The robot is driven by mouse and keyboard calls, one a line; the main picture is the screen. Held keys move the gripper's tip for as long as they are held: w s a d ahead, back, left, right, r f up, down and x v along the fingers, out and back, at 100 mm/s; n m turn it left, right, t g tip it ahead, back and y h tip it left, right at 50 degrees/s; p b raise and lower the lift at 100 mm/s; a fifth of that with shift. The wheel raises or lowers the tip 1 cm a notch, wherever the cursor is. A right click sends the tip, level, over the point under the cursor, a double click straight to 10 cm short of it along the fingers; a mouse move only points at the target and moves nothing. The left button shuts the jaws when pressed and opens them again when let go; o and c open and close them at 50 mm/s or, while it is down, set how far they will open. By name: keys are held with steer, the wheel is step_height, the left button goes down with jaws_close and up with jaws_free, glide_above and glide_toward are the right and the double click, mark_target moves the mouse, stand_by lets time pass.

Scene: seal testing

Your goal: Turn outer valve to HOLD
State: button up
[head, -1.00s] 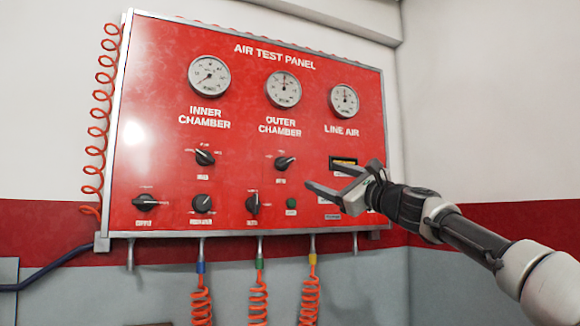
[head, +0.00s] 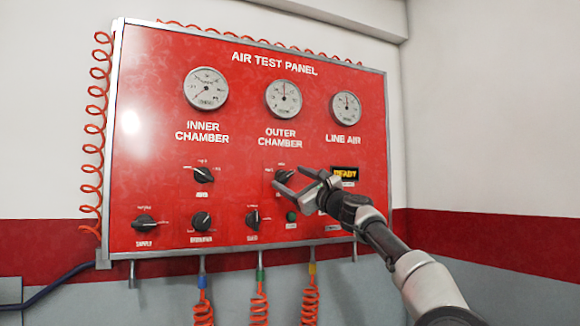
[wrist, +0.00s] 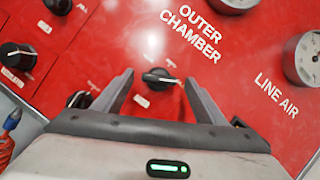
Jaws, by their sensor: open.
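The outer valve is a black knob (head: 284,175) on the red air test panel, below the OUTER CHAMBER label and gauge (head: 284,98). In the head view my gripper (head: 287,183) partly covers it. In the wrist view the knob (wrist: 158,77) shows whole, with its light pointer mark toward the right. My gripper (wrist: 158,88) is open, with one finger on each side of the knob in that view. I see no contact, and cannot tell the remaining distance to the panel. The small position labels around the knob are too blurred to read.
The inner chamber knob (head: 203,174) is to the left. A lit READY display (head: 345,173) is to the right. Coiled orange hoses (head: 203,308) hang below.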

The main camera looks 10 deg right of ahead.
steer(key=shift+w+a+r, duration=0.15)
steer(key=shift+w+a, duration=0.05)
steer(key=shift+w, duration=0.35)
steer(key=c, duration=1.1)
steer(key=shift+o, duration=0.2)
steer(key=shift+r+n+y+p, duration=0.35)
steer(key=shift+n+p, duration=0.55)
steer(key=shift+p, duration=0.3)
steer(key=shift+f+n+g+y, duration=0.3)
steer(key=shift+n+g, duration=0.3)
steer(key=shift+n, duration=0.5)
